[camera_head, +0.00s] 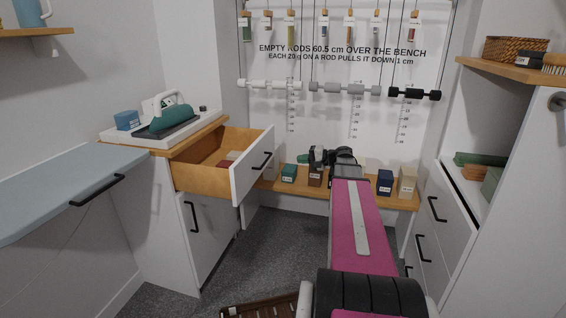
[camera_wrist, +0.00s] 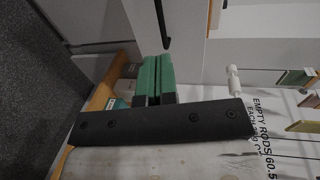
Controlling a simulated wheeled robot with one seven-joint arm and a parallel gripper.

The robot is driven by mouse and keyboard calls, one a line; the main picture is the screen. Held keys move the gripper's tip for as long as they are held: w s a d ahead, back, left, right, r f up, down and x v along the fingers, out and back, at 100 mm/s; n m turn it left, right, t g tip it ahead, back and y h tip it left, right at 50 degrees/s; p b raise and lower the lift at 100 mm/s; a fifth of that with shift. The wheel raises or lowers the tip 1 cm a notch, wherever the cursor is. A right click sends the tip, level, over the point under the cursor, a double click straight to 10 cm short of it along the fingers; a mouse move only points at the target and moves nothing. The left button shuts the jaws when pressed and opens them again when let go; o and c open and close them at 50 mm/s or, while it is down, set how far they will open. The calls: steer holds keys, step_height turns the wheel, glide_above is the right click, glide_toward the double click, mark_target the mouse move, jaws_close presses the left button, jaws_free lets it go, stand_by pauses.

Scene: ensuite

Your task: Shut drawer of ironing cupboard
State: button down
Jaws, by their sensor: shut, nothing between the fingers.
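The ironing cupboard (camera_head: 198,235) stands at the left. Its top drawer (camera_head: 205,172) is pulled well out, with wooden sides and a few small things inside. The white drawer front (camera_head: 249,176) has a black bar handle (camera_head: 262,162); in the wrist view a white panel with a black handle (camera_wrist: 161,25) shows beyond my fingers. My gripper (camera_head: 302,158) is shut and empty, to the right of the drawer front and apart from it. Its green fingers (camera_wrist: 155,72) lie side by side, pointing towards the panel. My arm hides part of the bench.
An iron (camera_head: 172,115) rests on a white tray on the cupboard top. A low wooden bench (camera_head: 320,192) with several small boxes runs behind my gripper, below hanging rods (camera_head: 345,88). A blue ironing board (camera_head: 60,190) is at left. White drawers (camera_head: 440,230) stand at right. Carpet lies between.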

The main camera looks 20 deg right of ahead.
mark_target(251, 180)
steer(key=x, duration=1.3)
steer(key=shift+a, duration=0.3)
steer(key=shift+w+a+f, duration=0.1)
steer(key=r+x, duration=0.1)
steer(key=x, duration=0.8)
steer(key=r+x, duration=0.2)
steer(key=x, duration=0.7)
steer(key=a+r+x, duration=0.1)
steer(key=r+x, duration=0.1)
steer(key=x, duration=0.6)
steer(key=shift+w+a, duration=0.3)
steer(key=shift+w, duration=0.1)
steer(key=shift+a, duration=0.1)
